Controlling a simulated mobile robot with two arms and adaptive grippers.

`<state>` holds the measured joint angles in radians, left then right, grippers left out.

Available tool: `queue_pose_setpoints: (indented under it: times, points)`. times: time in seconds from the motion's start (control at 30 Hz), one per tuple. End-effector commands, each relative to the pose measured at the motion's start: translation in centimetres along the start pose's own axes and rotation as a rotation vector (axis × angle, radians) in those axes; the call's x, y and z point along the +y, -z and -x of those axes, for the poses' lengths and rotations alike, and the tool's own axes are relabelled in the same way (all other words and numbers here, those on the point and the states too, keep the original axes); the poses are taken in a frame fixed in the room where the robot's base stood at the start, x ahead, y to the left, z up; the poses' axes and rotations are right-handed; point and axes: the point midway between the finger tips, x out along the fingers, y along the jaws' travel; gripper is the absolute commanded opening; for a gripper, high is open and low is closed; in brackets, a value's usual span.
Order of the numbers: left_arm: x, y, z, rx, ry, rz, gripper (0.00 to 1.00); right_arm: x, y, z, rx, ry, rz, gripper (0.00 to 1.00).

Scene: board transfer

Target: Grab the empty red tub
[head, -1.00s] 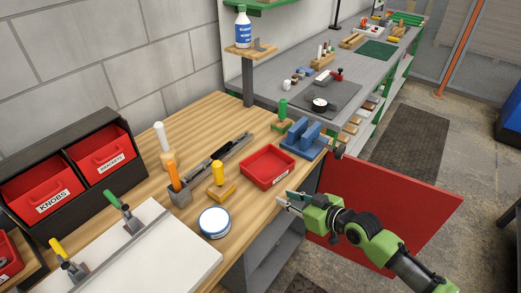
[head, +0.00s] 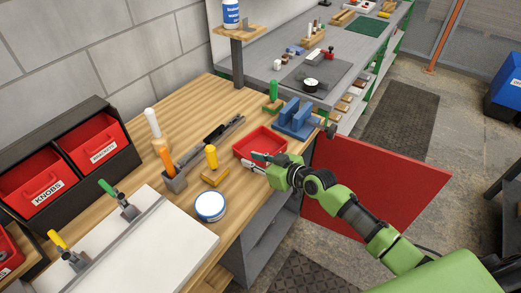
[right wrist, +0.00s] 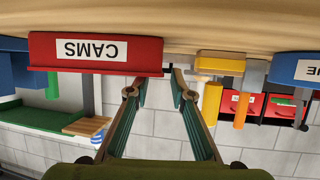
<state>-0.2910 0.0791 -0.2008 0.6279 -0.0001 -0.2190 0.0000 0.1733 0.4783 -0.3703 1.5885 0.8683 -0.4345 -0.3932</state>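The red tub (head: 262,139) sits on the wooden bench near its right edge, and its visible inside looks empty. In the right wrist view, which is upside down, the tub (right wrist: 50,50) shows a white label reading CAMS. My right gripper (head: 252,161) is at the tub's near side, covering part of its front corner. In the wrist view its two fingers (right wrist: 156,82) are apart with nothing between them, and the tub lies mostly left of the gap. I cannot tell whether a finger touches it. My left gripper is not in view.
A round white-lidded tin (head: 210,206), a yellow block (head: 215,177) and a yellow-handled tool (head: 211,157) stand left of the tub. A blue fixture (head: 296,119) stands close behind it. A red panel (head: 380,190) hangs off the bench's right side.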

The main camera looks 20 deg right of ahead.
Motion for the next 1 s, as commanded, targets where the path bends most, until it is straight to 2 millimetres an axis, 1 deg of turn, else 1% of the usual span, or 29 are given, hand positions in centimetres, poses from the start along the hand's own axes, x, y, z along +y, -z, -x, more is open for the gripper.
queue_pose_setpoints:
  times: [0.03,0.17,0.3,0.43,0.67,0.7,0.73,0.77,1.0]
  points:
    - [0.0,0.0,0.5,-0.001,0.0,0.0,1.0,0.0,0.4,-0.6,0.001,-0.001,-0.002,0.22]
    - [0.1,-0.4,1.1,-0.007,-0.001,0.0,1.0,0.1,0.6,-2.2,0.0,0.0,-0.001,0.22]
    - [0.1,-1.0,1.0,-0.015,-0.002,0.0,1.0,0.1,0.3,-3.7,0.0,-0.001,-0.002,0.22]
    - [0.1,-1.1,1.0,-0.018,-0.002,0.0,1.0,0.1,0.3,-4.3,0.0,0.0,-0.001,0.22]
    - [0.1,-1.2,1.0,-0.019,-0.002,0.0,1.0,0.1,0.3,-4.4,0.0,0.0,0.0,0.22]
    - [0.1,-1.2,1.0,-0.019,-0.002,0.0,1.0,0.1,0.3,-4.4,0.0,0.0,0.0,0.11]
    - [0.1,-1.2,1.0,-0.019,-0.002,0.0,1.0,0.1,0.3,-4.4,0.0,0.0,0.0,0.03]
    - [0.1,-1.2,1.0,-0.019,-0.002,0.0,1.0,0.1,0.3,-4.4,0.0,0.0,0.0,0.0]
    - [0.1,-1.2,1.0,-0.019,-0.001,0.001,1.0,0.1,0.3,-4.3,0.001,-0.001,0.0,0.0]
